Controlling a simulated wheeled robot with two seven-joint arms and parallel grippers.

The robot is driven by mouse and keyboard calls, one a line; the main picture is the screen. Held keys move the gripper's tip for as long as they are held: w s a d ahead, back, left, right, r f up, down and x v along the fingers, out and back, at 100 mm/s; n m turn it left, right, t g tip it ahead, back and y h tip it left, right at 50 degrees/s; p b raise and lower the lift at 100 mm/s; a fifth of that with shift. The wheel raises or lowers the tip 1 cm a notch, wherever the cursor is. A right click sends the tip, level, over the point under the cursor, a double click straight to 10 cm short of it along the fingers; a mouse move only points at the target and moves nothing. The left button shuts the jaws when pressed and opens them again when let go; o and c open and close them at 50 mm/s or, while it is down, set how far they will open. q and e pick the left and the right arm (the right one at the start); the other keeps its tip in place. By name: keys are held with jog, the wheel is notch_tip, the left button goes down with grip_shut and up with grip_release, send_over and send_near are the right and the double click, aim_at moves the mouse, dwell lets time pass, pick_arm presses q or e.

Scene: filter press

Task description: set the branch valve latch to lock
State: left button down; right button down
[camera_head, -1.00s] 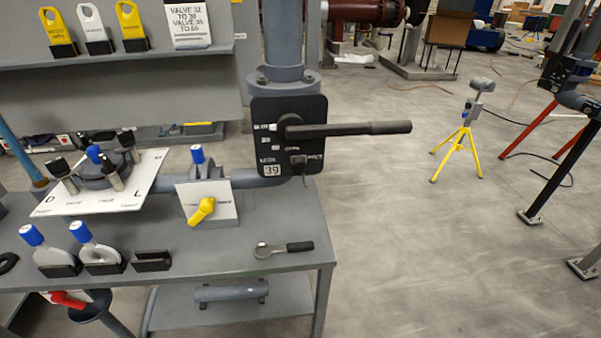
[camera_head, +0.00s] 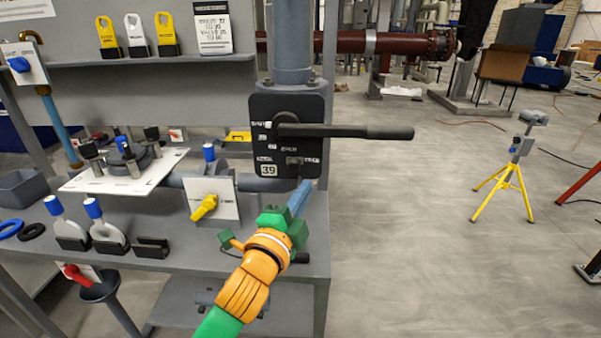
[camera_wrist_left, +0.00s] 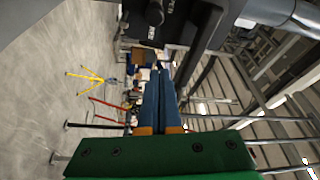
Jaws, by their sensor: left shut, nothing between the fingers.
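The branch valve is a black plate (camera_head: 262,110) numbered 39 on a grey vertical pipe, with a long black lever (camera_head: 360,132) pointing right. The small dark latch (camera_head: 294,160) is at the plate's lower right, between two small labels whose words I cannot read surely. My left gripper (camera_head: 302,187) points up just below the latch, its blue fingers shut and empty. They appear apart from the latch. In the left wrist view the shut fingers (camera_wrist_left: 158,82) lie below a dark knob (camera_wrist_left: 155,13) on the plate. My right gripper is not in view.
A grey bench (camera_head: 180,258) holds a yellow-handled valve (camera_head: 205,207), blue-capped tags (camera_head: 93,209) and a white dial plate (camera_head: 150,176). A shelf with yellow and white tags (camera_head: 107,34) stands behind. A yellow tripod (camera_head: 506,185) stands on open floor to the right.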

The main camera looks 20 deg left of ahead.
aim_at(294, 164)
pick_arm(q)
jog(key=shift+w+a, duration=0.1)
jog(key=shift+a, duration=0.05)
jog(key=w+p, duration=0.1)
jog(key=w, duration=0.2)
jog(key=w+a+p, duration=0.1)
jog(key=w, duration=0.2)
jog(key=w+a+p, duration=0.1)
jog(key=w, duration=0.2)
jog(key=shift+a, duration=0.2)
jog(key=shift+s+a+f, duration=0.1)
jog(key=shift+s+a, duration=0.1)
jog(key=shift+a, duration=0.2)
jog(key=shift+d, duration=0.1)
jog(key=shift+w, duration=0.1)
jog(key=shift+p, duration=0.3)
